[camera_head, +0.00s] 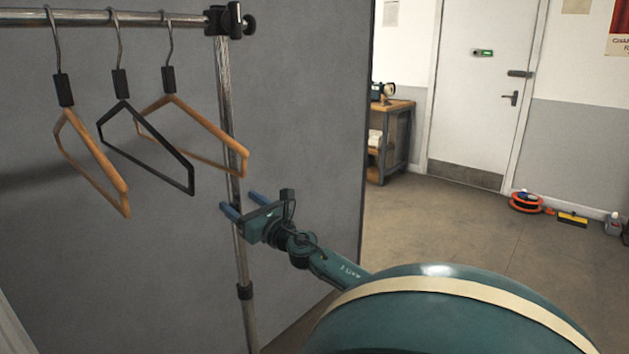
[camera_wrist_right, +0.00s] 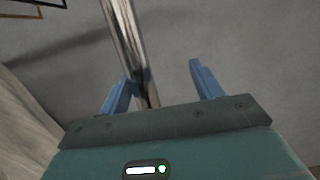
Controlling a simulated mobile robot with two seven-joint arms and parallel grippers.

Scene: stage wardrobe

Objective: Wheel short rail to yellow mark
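The rail (camera_head: 110,18) has a horizontal bar at the upper left and a metal upright (camera_head: 226,95) with a black clamp at its top. Its base and wheels are out of view. Three hangers hang from the bar: two wooden and one black. My right gripper (camera_head: 238,200) is at the upright, below hanger height, with its blue fingers apart. In the right wrist view the upright (camera_wrist_right: 128,45) runs between the spread fingers, closer to the left one; I cannot tell whether they touch. My left gripper is not in view. No yellow floor mark shows.
A grey panel (camera_head: 300,110) stands behind the rail. Beyond it are a wooden-topped bench (camera_head: 393,107) with a lamp, and a white door (camera_head: 484,90). An orange cable reel (camera_head: 526,203), a yellow-and-black brush head (camera_head: 573,219) and bottles lie along the right wall. The floor (camera_head: 450,225) between is clear.

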